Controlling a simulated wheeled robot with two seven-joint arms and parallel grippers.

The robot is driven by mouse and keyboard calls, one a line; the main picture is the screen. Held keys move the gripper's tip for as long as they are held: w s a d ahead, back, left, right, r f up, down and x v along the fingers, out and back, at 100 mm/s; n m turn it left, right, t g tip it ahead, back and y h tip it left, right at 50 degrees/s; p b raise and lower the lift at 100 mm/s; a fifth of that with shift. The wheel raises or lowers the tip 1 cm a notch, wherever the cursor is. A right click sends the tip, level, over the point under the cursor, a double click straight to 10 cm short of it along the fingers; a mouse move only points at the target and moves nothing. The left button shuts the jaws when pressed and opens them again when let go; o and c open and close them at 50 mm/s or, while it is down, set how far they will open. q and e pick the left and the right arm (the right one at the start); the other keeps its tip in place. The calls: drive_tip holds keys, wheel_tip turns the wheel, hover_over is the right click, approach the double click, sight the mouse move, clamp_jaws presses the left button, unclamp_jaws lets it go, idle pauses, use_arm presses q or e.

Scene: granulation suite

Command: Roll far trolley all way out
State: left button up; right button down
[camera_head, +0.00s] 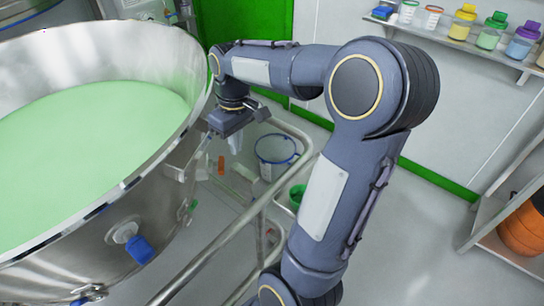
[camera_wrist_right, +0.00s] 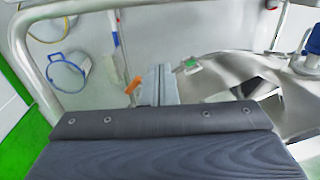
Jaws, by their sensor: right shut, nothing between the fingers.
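A large round steel bowl (camera_head: 155,180) holding pale green material fills the left of the head view. A tubular steel trolley rail (camera_head: 275,193) runs beside it; the rail also shows in the wrist view (camera_wrist_right: 33,68). I cannot tell whether this is the far trolley, and the wheels are not clear. My right gripper (camera_head: 235,143) points down between the bowl's wall and the rail's far end. Its fingers are shut with nothing between them, seen in the wrist view (camera_wrist_right: 158,86). I cannot tell whether they touch any metal. My left gripper is out of view.
A blue-rimmed clear bucket (camera_head: 276,152) and a green container (camera_head: 297,195) are beyond the rail. A blue-handled valve (camera_head: 139,248) sticks out from the bowl. A shelf (camera_head: 465,45) with lidded jars and a rack (camera_head: 505,245) with an orange drum are at the right.

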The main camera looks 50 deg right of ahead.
drive_tip(key=w+d+f+g, duration=0.3)
drive_tip(key=d+f, duration=0.3)
drive_tip(key=d, duration=0.4)
drive_tip(key=s+f+b, duration=0.2)
drive_tip(key=s+f, duration=0.4)
drive_tip(key=f, duration=0.4)
drive_tip(key=shift+s+d+f+g+h, duration=0.15)
drive_tip(key=shift+s+d+g+h, duration=0.05)
drive_tip(key=shift+s+g+h, duration=0.1)
